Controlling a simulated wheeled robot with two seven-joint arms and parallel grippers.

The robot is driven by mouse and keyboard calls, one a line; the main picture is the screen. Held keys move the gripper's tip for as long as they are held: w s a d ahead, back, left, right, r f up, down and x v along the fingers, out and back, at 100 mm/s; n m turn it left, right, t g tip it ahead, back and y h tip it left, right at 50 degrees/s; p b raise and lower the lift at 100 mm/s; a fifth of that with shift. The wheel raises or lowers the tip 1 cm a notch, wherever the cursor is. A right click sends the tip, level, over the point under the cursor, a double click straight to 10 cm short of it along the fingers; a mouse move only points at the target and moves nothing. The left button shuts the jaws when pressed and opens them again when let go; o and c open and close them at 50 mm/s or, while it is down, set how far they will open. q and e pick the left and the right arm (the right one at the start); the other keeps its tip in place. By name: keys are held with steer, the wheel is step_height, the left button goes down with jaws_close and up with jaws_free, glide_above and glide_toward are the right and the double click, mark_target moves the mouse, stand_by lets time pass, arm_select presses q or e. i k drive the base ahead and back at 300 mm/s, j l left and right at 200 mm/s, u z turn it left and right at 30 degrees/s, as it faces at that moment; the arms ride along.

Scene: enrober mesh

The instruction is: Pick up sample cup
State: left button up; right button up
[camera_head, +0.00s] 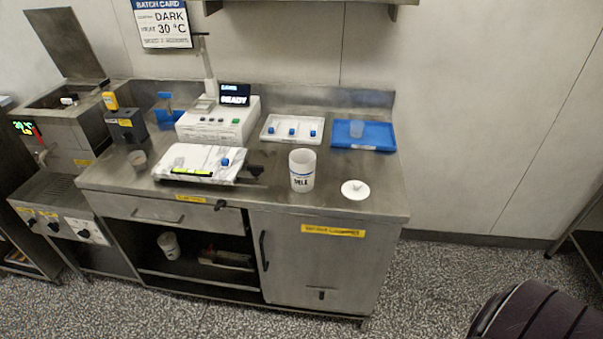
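A small translucent cup (356,130) stands on the blue tray (381,141) at the back right of the steel counter. Another small cup (137,160), greyish and see-through, stands near the counter's left front. I cannot tell from labels which one is the sample cup. A larger white tub (302,172) with dark lettering stands upright near the front, with a round white lid (355,189) lying flat to its right. Neither of my grippers shows in the head view.
A white instrument (218,122) reading READY stands at the back. A white tray (293,131) with blue-capped items lies beside it. A white board (195,163) with a blue-topped piece lies in front. The counter's right front (385,205) is clear.

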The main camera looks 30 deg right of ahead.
mark_target(138, 160)
steer(key=i+j+z, duration=0.3)
steer(key=i+j, duration=0.25)
steer(key=i+j+z, duration=0.25)
steer(key=i+j, duration=0.35)
